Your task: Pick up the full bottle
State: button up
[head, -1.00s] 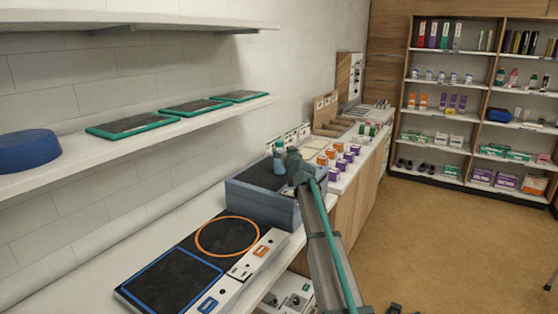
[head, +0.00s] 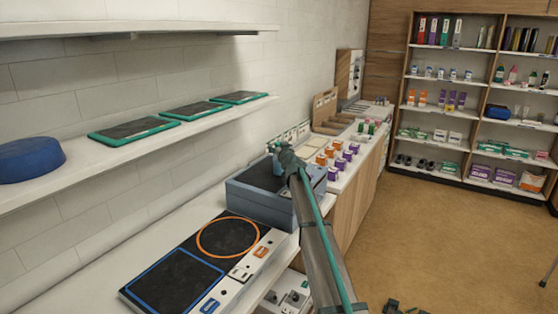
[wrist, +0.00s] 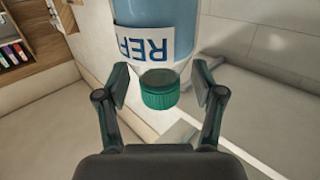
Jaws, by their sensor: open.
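A blue bottle (wrist: 155,22) with a green ribbed cap (wrist: 160,90) fills the upper middle of the wrist view. Its white label (wrist: 150,44) shows the letters "REF", upside down in the picture. My gripper (wrist: 161,78) is open, with one finger on each side of the bottle's cap end and visible gaps beside the cap. In the head view my gripper (head: 275,149) is over the blue-grey bin (head: 262,208) on the counter, and it hides most of the bottle. How full the bottle is cannot be told.
A panel with blue- and orange-outlined dark pads (head: 172,280) lies in front of the bin. Small orange and purple boxes (head: 340,163) stand behind it on the counter. A wall shelf (head: 95,160) with green-edged trays runs along the left. The floor at right is mostly clear.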

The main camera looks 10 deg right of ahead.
jog(key=shift+c, duration=0.2)
grip_shut()
jog(key=shift+r, duration=0.15)
